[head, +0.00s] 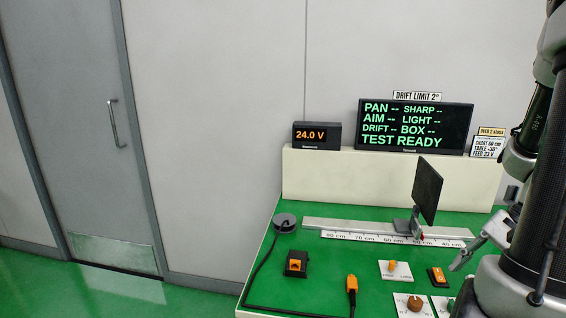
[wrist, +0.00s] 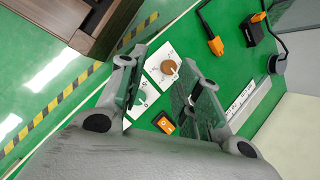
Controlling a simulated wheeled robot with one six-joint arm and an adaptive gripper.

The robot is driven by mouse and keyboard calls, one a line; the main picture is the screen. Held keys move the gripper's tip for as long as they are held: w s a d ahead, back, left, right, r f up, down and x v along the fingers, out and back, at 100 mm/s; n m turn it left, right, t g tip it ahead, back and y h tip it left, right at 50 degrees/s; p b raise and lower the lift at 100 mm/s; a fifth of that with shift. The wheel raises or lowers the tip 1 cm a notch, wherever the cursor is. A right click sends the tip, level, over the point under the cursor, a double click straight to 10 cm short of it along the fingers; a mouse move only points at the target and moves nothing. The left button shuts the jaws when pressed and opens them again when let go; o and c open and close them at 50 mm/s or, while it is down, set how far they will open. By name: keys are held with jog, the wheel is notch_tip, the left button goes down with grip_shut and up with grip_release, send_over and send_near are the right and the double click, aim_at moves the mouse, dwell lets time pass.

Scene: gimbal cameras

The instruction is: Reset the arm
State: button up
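My gripper (wrist: 168,95) is open and empty in the wrist view, its two fingers spread above the green bench (wrist: 215,75). Between and beyond the fingers show a brown knob (wrist: 168,67) on a white plate and an orange rocker switch (wrist: 164,123). In the head view my arm stands at the right edge, and part of my gripper (head: 487,240) shows beside the rocker switch (head: 437,277), above the bench (head: 330,280). The arm's upper part runs out of the picture.
A dark upright panel (head: 427,190) stands on a scaled rail (head: 330,226) near my gripper. A monitor (head: 415,126) reading TEST READY and a 24.0 V display (head: 317,135) stand behind. An orange-ended cable (head: 351,284) lies on the bench. Open floor and a door (head: 90,120) are at left.

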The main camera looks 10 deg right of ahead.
jog(key=a+r+n+t+h, duration=0.1)
jog(key=a+r+n+h, duration=0.2)
jog(key=r+n, duration=0.4)
jog(key=a+r+n+t+h, duration=0.2)
jog(key=a+r+n, duration=0.3)
jog(key=r, duration=0.4)
jog(key=shift+a+r+n+h, duration=0.2)
jog(key=shift+n+h, duration=0.4)
jog(key=shift+n, duration=0.3)
dwell(0.4)
